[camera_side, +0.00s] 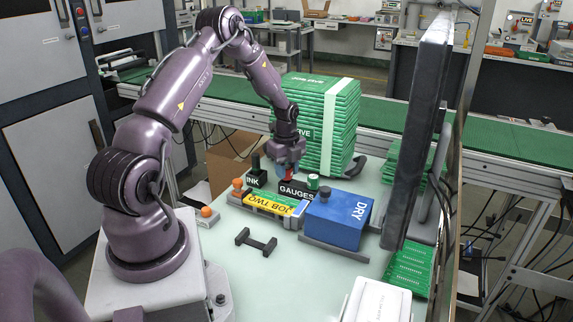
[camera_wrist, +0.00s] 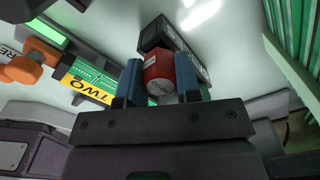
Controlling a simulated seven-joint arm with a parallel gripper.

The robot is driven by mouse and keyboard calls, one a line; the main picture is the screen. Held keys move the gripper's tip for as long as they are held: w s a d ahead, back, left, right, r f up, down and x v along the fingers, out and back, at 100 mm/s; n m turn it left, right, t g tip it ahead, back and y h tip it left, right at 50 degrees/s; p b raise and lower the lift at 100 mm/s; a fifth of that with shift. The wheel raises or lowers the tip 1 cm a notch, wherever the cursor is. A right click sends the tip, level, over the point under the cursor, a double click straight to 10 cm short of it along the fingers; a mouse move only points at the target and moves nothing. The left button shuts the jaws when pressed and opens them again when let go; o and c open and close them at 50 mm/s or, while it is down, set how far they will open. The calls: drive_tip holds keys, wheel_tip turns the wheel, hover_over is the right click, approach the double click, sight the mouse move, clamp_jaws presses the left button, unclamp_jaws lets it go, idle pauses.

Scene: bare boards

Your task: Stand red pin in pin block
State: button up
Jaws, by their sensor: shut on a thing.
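The red pin (camera_wrist: 158,72) is between the two blue fingers of my gripper (camera_wrist: 158,82) in the wrist view, with its round labelled end toward the camera. In the side view my gripper (camera_side: 287,171) is low over the table, shut on the pin, and only a little red shows. A black block marked GAUGES (camera_side: 297,191) sits right below the fingers; it also shows behind the pin in the wrist view (camera_wrist: 153,37). I take it to be the pin block. I cannot tell whether the pin touches the block or is in it.
A green-topped pin (camera_side: 313,181) stands at the block's right. A black INK block (camera_side: 257,180) is at left. A JOB TWO tray (camera_side: 270,204) and blue DRY box (camera_side: 338,211) are in front. A tall green stack (camera_side: 315,120) stands close behind.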

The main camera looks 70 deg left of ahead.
drive_tip(key=shift+f, duration=0.1)
drive_tip(key=o, duration=1)
wheel_tip(320, 180, up, 13)
idle(0.3)
wheel_tip(320, 180, up, 13)
idle(0.5)
idle(0.4)
